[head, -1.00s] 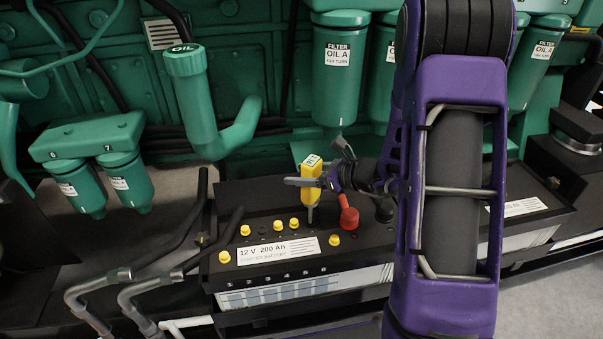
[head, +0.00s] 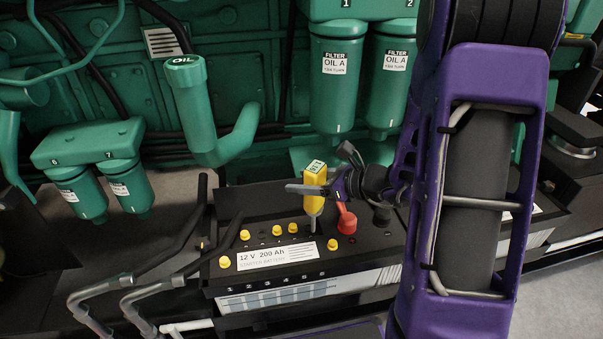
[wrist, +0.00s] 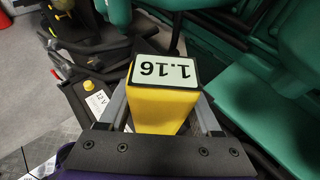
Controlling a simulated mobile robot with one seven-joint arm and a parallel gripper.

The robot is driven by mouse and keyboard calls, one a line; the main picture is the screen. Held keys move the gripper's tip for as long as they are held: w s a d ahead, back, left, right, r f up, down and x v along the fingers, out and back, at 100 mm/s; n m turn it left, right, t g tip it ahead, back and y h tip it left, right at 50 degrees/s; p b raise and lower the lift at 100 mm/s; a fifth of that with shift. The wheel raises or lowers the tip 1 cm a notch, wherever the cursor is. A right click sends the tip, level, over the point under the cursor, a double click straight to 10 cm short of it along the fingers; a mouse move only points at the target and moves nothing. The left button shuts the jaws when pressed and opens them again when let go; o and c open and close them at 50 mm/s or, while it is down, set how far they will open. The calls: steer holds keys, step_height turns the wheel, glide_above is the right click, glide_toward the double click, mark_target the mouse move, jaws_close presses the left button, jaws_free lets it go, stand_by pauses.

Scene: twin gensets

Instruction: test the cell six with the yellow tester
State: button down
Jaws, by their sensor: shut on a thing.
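My gripper (head: 316,190) is shut on the yellow tester (head: 315,175), which stands nearly upright above the battery top. In the wrist view, the tester (wrist: 160,105) sits between the fingers and its display (wrist: 163,70) reads 1.16. The tester's grey probe (head: 313,221) reaches down at the right end of the row of cells on the battery (head: 370,240). I cannot tell whether its tip is inside a hole. The cell numbers run along the battery's front edge; the 6 (head: 322,274) is rightmost.
Several yellow caps (head: 277,230) are on the battery, with an open hole (head: 261,234) among them. A red terminal cover (head: 346,217) is just right of the probe. Green oil filters (head: 335,95) hang behind. Bent grey pipes (head: 130,300) are at front left.

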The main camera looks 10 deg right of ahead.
steer(key=s, duration=0.8)
steer(key=shift+r, duration=0.2)
stand_by(1.2)
